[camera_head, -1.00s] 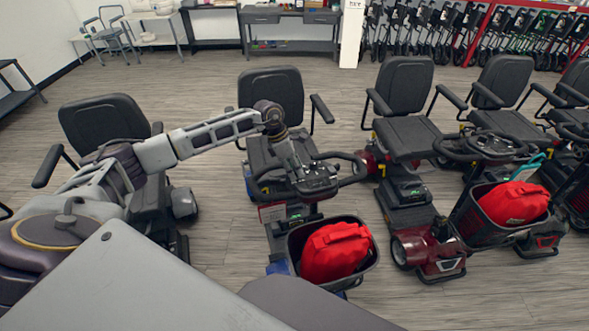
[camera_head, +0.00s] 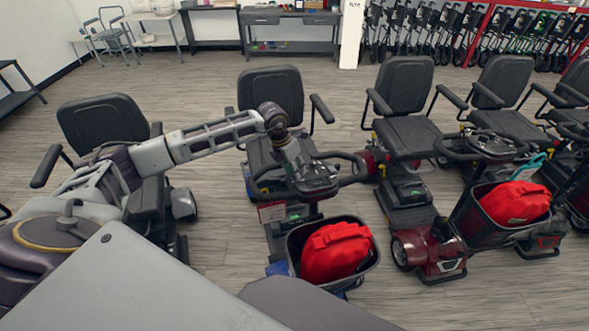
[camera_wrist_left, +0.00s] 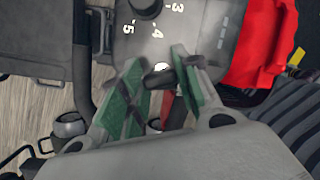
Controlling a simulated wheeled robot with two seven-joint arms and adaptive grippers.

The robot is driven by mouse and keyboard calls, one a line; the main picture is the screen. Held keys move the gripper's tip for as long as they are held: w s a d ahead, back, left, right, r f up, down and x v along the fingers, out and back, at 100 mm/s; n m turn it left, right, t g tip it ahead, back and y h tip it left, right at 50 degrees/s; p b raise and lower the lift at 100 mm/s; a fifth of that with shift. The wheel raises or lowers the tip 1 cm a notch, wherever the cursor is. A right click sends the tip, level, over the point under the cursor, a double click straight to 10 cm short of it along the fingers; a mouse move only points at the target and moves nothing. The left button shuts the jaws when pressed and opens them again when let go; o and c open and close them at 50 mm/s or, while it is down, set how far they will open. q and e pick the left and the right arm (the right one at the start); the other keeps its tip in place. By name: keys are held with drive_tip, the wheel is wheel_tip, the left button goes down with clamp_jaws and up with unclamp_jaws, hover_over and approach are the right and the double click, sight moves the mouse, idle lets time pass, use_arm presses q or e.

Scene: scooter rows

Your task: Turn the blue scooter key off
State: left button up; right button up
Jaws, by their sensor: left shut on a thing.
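The blue scooter (camera_head: 279,268) stands in the middle of the head view, with its handlebar across the steering column. My left gripper (camera_head: 318,182) is over its control panel, between the handlebar grips. In the left wrist view, the green-padded fingers (camera_wrist_left: 158,72) are shut on a small dark key (camera_wrist_left: 158,79) at the panel. A red strip shows just below it, between the fingers. The panel (camera_wrist_left: 190,25) carries a black dial (camera_wrist_left: 146,7) with white numbers. The key's exact angle is hard to tell. My right gripper is not in view.
A basket (camera_head: 294,243) with a red bag (camera_head: 335,252) hangs at the scooter's front, close to my gripper. A red scooter (camera_head: 418,245) stands to the right and another seat (camera_head: 100,133) to the left. Open floor lies behind the rows.

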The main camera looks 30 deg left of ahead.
use_arm(q)
drive_tip(key=shift+n, duration=0.6)
drive_tip(key=o, duration=1)
drive_tip(key=shift+r, duration=0.2)
drive_tip(key=v, duration=1.1)
drive_tip(key=shift+s+r, duration=0.15)
drive_tip(key=shift+r, duration=0.2)
drive_tip(key=shift+s+f, duration=0.1)
